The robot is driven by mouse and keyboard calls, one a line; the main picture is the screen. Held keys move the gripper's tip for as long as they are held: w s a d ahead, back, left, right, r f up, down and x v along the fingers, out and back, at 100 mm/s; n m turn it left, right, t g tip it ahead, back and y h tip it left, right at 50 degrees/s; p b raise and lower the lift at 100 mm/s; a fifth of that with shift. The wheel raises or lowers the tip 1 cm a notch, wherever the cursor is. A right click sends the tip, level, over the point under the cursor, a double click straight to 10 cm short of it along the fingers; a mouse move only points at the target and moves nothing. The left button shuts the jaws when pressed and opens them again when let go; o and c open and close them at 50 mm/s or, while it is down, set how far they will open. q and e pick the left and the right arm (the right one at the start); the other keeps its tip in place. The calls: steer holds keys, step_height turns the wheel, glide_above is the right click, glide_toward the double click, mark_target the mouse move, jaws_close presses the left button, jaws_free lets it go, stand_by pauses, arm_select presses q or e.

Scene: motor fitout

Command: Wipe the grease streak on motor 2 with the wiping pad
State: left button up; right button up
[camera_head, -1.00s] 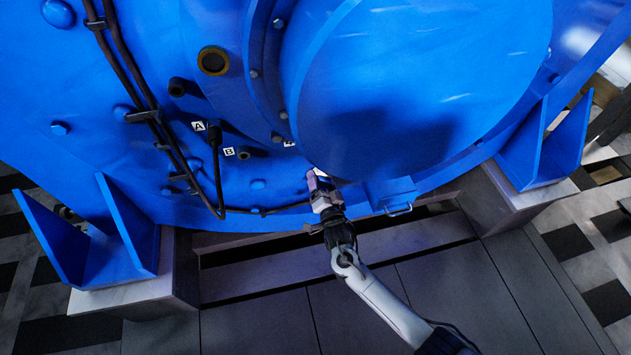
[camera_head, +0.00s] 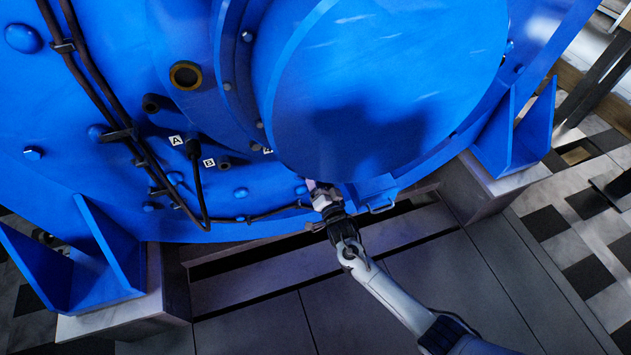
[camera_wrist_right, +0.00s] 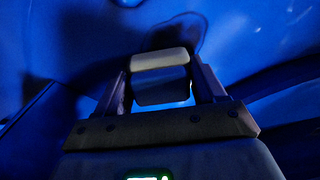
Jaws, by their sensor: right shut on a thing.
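The big blue motor (camera_head: 390,90) fills the upper part of the head view. My right gripper (camera_head: 318,190) is at the motor's lower front, just left of the round cover's lower edge. In the right wrist view my right gripper (camera_wrist_right: 163,85) is shut on the wiping pad (camera_wrist_right: 160,60), a block with a pale top and a dark lower part. The pad is close to the blue surface; I cannot tell if it touches. A dark patch (camera_wrist_right: 185,30) shows on the blue surface just beyond the pad; I cannot tell whether it is grease or shadow. My left gripper is not in view.
Ports labelled A (camera_head: 176,140) and B (camera_head: 209,162) sit left of the gripper, with a black cable (camera_head: 199,185) hanging there. A small handle (camera_head: 381,208) juts out at right. Blue foot brackets (camera_head: 85,255) stand on both sides. Grey floor panels (camera_head: 255,325) are clear in front.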

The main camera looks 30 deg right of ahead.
steer(key=shift+s+d, duration=0.15)
steer(key=shift+d, duration=1.4)
steer(key=shift+d+r+p, duration=0.1)
steer(key=shift+d+p, duration=0.05)
steer(key=shift+p, duration=0.35)
steer(key=shift+w+a, duration=0.2)
steer(key=shift+a, duration=1.7)
steer(key=shift+w+a, duration=0.1)
steer(key=shift+a, duration=0.6)
steer(key=shift+w+a, duration=0.15)
steer(key=shift+a, duration=1.05)
steer(key=shift+a, duration=0.1)
